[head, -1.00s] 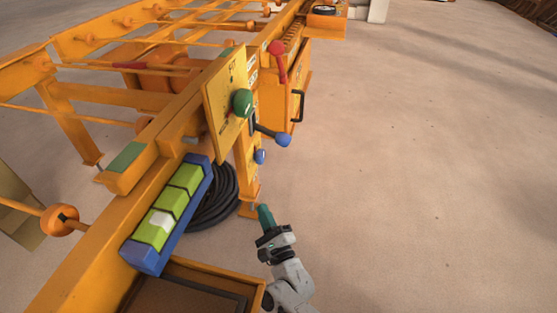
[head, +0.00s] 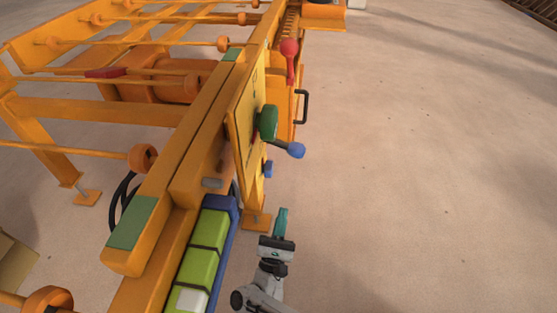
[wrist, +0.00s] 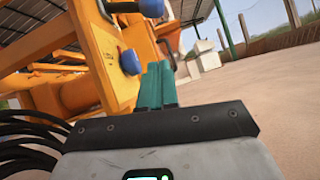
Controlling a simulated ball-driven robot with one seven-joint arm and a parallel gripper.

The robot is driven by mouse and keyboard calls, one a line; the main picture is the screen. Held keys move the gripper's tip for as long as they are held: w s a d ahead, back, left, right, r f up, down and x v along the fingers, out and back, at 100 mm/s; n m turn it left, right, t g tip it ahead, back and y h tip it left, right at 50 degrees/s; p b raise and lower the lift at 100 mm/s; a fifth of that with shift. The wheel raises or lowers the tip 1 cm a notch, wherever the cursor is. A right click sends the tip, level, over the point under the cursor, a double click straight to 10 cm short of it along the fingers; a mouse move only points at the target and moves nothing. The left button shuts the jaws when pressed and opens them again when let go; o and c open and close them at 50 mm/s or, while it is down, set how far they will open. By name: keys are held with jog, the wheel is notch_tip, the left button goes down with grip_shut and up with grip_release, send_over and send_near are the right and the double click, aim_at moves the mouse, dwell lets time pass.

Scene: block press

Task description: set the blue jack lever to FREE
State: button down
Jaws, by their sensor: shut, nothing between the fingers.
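Two blue-ended controls are on the orange press. One is a lever with a blue ball knob (head: 296,150) sticking out to the right below a green knob. The other is a smaller blue knob (head: 268,169) lower on the press's side. I cannot tell which is the jack lever, and no FREE mark is readable. In the wrist view a near blue knob (wrist: 130,61) is just left of my fingertips, and another blue ball (wrist: 151,8) is above it. My gripper (head: 282,212) is shut and empty, below and slightly right of the lower knob, apart from it.
A green knob (head: 268,122) is in front of a yellow panel (head: 243,120). A red-knobbed lever (head: 289,48) and a black handle (head: 302,106) are farther along. Green blocks (head: 200,265) lie in a blue tray at left. Open floor (head: 430,170) is on the right.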

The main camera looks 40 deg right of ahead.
aim_at(282, 145)
jog(key=shift+w, duration=0.15)
jog(key=shift+w+d, duration=0.1)
jog(key=shift+w, duration=0.05)
jog(key=w+d+r, duration=0.4)
jog(key=d+r, duration=0.4)
jog(key=r, duration=0.1)
jog(key=shift+r+p, duration=0.2)
jog(key=shift+p, duration=0.1)
dwell(0.4)
